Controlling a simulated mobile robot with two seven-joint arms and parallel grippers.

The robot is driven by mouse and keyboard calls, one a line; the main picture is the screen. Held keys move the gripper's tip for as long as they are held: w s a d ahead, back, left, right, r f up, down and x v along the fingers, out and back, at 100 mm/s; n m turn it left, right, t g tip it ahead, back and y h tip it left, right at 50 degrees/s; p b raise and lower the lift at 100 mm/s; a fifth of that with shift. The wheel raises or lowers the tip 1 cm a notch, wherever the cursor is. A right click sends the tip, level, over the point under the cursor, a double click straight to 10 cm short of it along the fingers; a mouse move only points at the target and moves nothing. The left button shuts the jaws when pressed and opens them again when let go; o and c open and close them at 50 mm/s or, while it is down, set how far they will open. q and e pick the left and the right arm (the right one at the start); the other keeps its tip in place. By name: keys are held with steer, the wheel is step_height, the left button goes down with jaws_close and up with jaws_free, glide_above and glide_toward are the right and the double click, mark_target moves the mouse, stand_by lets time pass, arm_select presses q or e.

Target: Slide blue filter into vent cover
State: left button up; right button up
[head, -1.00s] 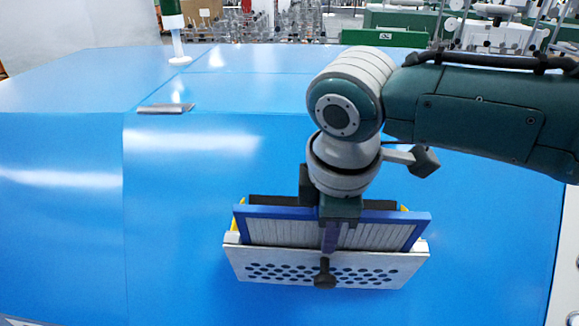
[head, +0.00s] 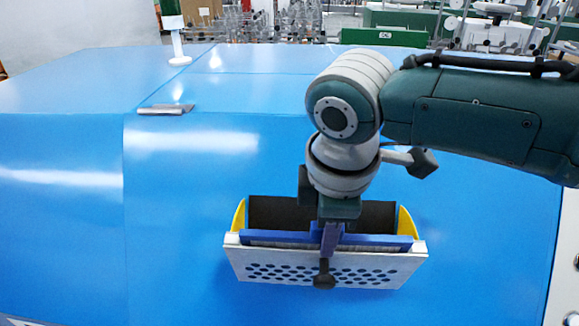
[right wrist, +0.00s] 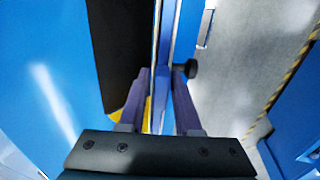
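The white vent cover (head: 300,272) with round holes is tilted open from the blue machine face, with yellow side pieces (head: 405,223) and a dark opening behind. The blue filter (head: 385,240) sits down in the cover's pocket; only its blue top edge and a thin pale strip show above the cover's rim. My right gripper (head: 328,238) points down at the middle of the filter's top edge. In the right wrist view, its purple fingers (right wrist: 162,98) stand apart, one on each side of the filter edge, with some gap. A dark knob (head: 324,276) is on the cover's front. My left gripper is not in view.
The blue machine surface (head: 200,220) around the cover is mostly clear. A grey latch (head: 166,109) lies at the upper left. A white and green post (head: 177,45) stands on the machine's far edge. Factory equipment is far behind.

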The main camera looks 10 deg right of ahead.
steer(key=shift+o, duration=1.4)
steer(key=b+v, duration=0.3)
steer(key=v, duration=0.7)
